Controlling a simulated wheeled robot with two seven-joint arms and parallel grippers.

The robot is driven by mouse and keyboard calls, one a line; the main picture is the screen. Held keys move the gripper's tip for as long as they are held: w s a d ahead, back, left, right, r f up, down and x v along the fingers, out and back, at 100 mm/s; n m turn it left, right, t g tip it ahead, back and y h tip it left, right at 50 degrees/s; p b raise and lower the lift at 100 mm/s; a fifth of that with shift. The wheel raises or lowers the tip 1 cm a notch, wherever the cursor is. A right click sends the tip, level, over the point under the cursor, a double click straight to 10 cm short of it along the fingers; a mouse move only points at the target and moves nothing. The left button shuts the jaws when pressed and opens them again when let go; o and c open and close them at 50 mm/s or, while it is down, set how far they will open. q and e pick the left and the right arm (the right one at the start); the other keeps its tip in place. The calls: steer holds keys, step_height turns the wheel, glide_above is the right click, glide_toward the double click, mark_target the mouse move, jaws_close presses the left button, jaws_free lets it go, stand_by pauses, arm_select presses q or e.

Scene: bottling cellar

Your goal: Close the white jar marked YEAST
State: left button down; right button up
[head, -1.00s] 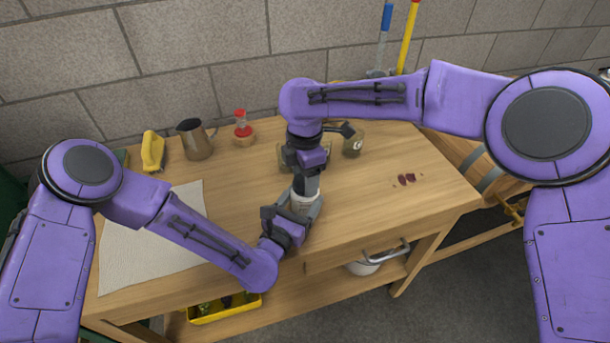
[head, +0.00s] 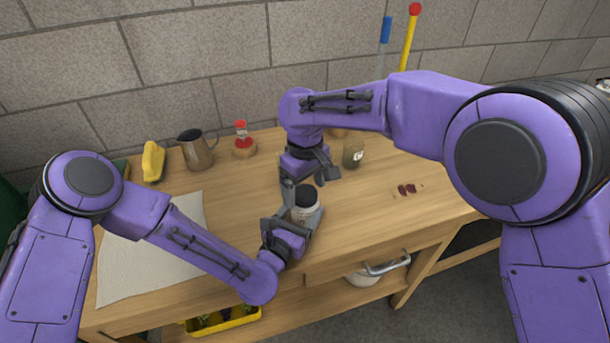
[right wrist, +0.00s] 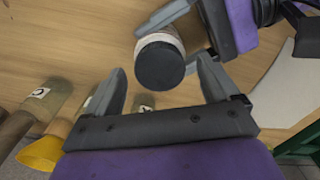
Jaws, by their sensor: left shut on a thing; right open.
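The white jar (head: 303,215) stands upright near the front edge of the table with a black lid (head: 307,195) on its top. Its lettering cannot be read here. My left gripper (head: 297,220) is shut around the jar's body from the front left. My right gripper (head: 311,177) is open and empty just above the jar, clear of the lid. In the right wrist view the lid (right wrist: 160,65) shows round and level on the white jar body (right wrist: 158,38), beyond my open right fingers (right wrist: 160,72). How tightly the lid sits cannot be told.
A glass jar with a round label (head: 353,152) stands behind to the right, near dark red stains (head: 409,190). A metal jug (head: 196,150), a red-topped item (head: 242,140) and a yellow object (head: 153,162) stand at the back left. A pale cloth (head: 150,255) lies left.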

step_height(320, 180, up, 12)
steer(key=shift+f, duration=0.25)
arm_select(q)
jaws_free()
steer(key=b+v, duration=0.3)
steer(key=v, duration=0.6)
steer(key=shift+s+f, duration=0.15)
steer(key=shift+s, duration=0.05)
steer(key=shift+s+a, duration=0.3)
steer(key=shift+s, duration=0.25)
arm_select(e)
step_height(320, 180, down, 3)
steer(key=shift+f, duration=0.15)
